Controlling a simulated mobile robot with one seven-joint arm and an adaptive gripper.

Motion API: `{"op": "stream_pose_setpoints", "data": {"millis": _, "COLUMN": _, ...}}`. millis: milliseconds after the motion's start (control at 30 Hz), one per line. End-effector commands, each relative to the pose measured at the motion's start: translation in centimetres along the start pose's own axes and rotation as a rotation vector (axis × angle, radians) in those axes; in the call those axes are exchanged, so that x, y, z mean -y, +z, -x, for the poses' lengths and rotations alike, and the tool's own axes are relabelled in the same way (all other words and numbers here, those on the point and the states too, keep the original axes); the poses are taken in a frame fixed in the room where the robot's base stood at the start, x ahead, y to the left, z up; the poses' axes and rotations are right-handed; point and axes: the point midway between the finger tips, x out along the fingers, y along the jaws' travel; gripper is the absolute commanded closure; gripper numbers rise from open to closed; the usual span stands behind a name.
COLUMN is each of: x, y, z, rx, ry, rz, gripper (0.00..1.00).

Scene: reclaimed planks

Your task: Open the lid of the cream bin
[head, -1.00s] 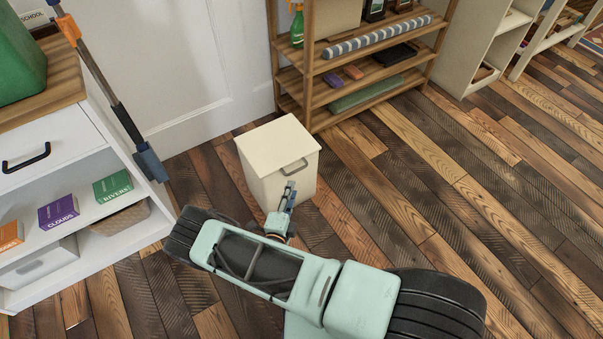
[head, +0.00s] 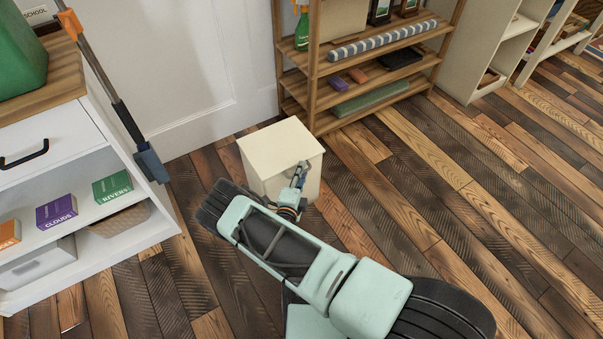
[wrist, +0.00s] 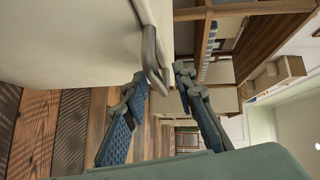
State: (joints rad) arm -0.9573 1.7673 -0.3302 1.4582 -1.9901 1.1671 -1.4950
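The cream bin (head: 266,152) stands upright on the plank floor with its flat lid (head: 281,144) shut. In the wrist view the bin (wrist: 65,45) fills the upper left, and its grey bar handle (wrist: 151,55) sticks out from it. My gripper (wrist: 160,78) is open, its two blue-padded fingers on either side of the handle's outer end. I see a gap between the fingers and cannot tell if either touches the handle. In the head view my gripper (head: 300,174) is at the bin's front, below the lid edge, and hides the handle.
A wooden shelf rack (head: 318,78) stands close behind the bin on the right. A white door (head: 175,60) is behind. The floor (head: 430,190) to the right is clear.

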Motion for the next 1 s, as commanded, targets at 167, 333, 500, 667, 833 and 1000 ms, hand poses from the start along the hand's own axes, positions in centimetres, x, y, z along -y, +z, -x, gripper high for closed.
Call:
{"op": "stream_pose_setpoints", "data": {"millis": 167, "x": 0.0, "y": 0.0, "z": 0.0, "rx": 0.000, "ry": 0.000, "rz": 0.000, "gripper": 0.87}}
{"op": "stream_pose_setpoints", "data": {"millis": 333, "x": 0.0, "y": 0.0, "z": 0.0, "rx": 0.000, "ry": 0.000, "rz": 0.000, "gripper": 1.00}}
{"op": "stream_pose_setpoints", "data": {"millis": 500, "x": 0.0, "y": 0.0, "z": 0.0, "rx": 0.000, "ry": 0.000, "rz": 0.000, "gripper": 1.00}}
{"op": "stream_pose_setpoints", "data": {"millis": 667, "x": 0.0, "y": 0.0, "z": 0.1, "rx": 0.000, "ry": 0.000, "rz": 0.000, "gripper": 1.00}}
{"op": "stream_pose_setpoints", "data": {"millis": 833, "x": 0.6, "y": -0.1, "z": 0.1, "rx": -0.001, "ry": 0.012, "rz": 0.011, "gripper": 1.00}}
{"op": "stream_pose_setpoints", "data": {"millis": 1000, "x": 2.6, "y": -0.3, "z": 0.4, "rx": 0.000, "ry": 0.052, "rz": 0.052, "gripper": 1.00}}
